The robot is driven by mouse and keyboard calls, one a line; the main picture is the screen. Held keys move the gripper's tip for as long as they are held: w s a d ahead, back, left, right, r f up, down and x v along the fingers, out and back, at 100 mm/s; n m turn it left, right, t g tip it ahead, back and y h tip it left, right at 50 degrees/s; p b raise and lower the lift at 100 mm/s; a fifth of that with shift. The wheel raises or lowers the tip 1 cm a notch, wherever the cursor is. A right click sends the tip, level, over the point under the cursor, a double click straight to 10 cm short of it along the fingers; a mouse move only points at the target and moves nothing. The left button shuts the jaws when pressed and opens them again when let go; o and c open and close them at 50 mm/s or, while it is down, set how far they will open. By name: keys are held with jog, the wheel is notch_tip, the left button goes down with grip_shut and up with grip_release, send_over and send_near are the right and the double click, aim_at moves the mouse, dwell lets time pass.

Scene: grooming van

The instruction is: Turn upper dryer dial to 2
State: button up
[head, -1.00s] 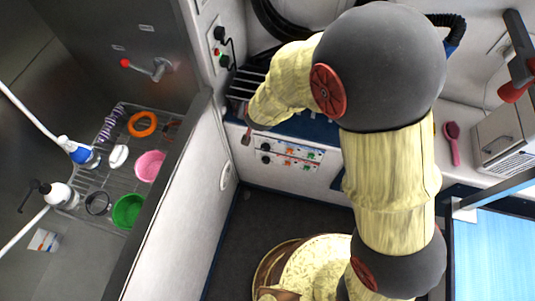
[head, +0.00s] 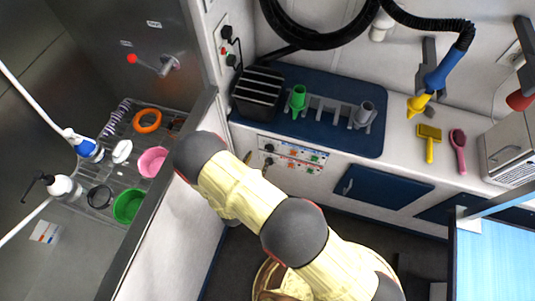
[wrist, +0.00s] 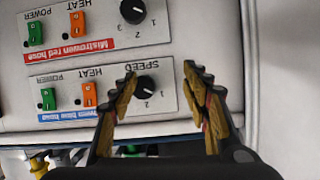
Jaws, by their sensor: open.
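The dryer control panel (wrist: 105,92) with the blue label fills the middle of the wrist view, which looks upside down. Its black speed dial (wrist: 146,88) shows between the fingers, nearer the left one. Numbers 1 and 2 sit beside this dial; I cannot read its setting surely. The panel with the red label, farther up in the wrist view, has another dial (wrist: 132,11). In the head view the upper dial (head: 269,147) is at the panel's left. My gripper (wrist: 160,75) is open, its fingers on either side of the upper dial; contact is not clear.
Green (wrist: 48,98) and orange (wrist: 88,94) switches sit left of the upper dial in the wrist view. The counter mat (head: 335,130) is above the panels. A metal tub wall (head: 165,205) stands close left of my arm.

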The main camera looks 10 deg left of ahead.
aim_at(268, 151)
jog(key=s+d+r+t, duration=0.1)
jog(key=s+d+t, duration=0.2)
jog(key=s+t, duration=0.1)
jog(key=shift+n, duration=0.5)
jog(key=shift+w+d+b, duration=0.15)
jog(key=shift+w+b, duration=0.25)
jog(key=shift+w, duration=1.6)
jog(key=shift+w+d+b, duration=0.1)
jog(key=shift+w+b, duration=0.3)
jog(key=shift+w, duration=1.55)
jog(key=shift+r, duration=0.1)
jog(key=shift+c, duration=0.5)
jog(key=c, duration=1.1)
